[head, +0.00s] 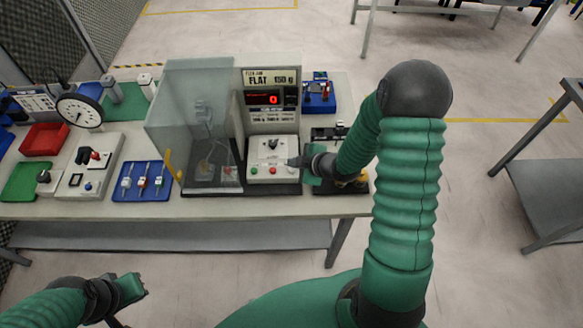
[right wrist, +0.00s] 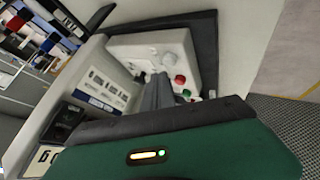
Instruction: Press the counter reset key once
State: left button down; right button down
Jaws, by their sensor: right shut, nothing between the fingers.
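The white control panel (head: 272,147) stands at the front of the counter machine. The display (head: 270,98) above reads a red 0. My right gripper (head: 294,162) is shut and empty over the panel's right side. In the right wrist view its closed fingers (right wrist: 161,80) point at the panel, near a red button (right wrist: 180,80); contact cannot be told. Key labels are unreadable. My left gripper (head: 141,285) is low at left, away from the table; its jaws are unclear.
A clear guard box (head: 185,110) stands left of the panel. A blue tray (head: 142,181) with small parts, a dial gauge (head: 79,110) and a red bin (head: 43,139) lie farther left. A blue holder (head: 318,97) stands behind at right. The floor in front is clear.

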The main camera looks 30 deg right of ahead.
aim_at(294, 172)
notch_tip(294, 172, up, 5)
jog(key=p, duration=0.4)
dwell(0.6)
